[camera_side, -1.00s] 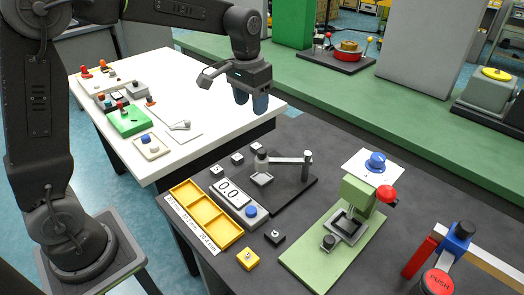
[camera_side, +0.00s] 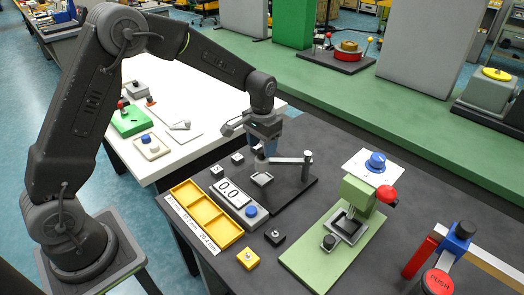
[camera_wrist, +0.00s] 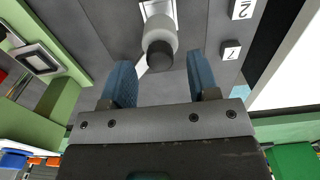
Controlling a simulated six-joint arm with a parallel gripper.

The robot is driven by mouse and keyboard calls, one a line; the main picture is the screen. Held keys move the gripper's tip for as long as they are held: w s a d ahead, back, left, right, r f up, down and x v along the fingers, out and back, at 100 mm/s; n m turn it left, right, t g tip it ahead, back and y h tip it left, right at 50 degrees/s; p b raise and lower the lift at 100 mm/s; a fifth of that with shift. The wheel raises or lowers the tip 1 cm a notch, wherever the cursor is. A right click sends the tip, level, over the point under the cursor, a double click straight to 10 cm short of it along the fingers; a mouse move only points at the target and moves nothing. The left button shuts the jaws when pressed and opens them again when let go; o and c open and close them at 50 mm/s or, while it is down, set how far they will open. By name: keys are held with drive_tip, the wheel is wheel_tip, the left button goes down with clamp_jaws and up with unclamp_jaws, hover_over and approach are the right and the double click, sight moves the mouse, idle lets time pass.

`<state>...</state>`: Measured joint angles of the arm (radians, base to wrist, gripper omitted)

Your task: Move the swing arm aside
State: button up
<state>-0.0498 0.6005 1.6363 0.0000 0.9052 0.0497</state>
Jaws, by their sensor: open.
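The swing arm (camera_side: 288,160) is a light grey bar reaching left from a dark upright post (camera_side: 307,167) on a black base plate (camera_side: 302,193). At its left end is a grey knob; in the wrist view the knob (camera_wrist: 160,34) has a dark cap and lies between and just beyond my fingertips. I cannot tell whether a finger touches the knob.
Numbered cubes (camera_side: 217,171) stand left of the base plate. A display box (camera_side: 232,193) and yellow compartment tray (camera_side: 205,213) lie in front-left. A green press (camera_side: 350,205) with a red knob stands to the right. Grey tabletop is bare behind the post.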

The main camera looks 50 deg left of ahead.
drive_tip(key=shift+f, duration=1.25)
drive_tip(key=shift+c, duration=0.4)
clamp_jaws()
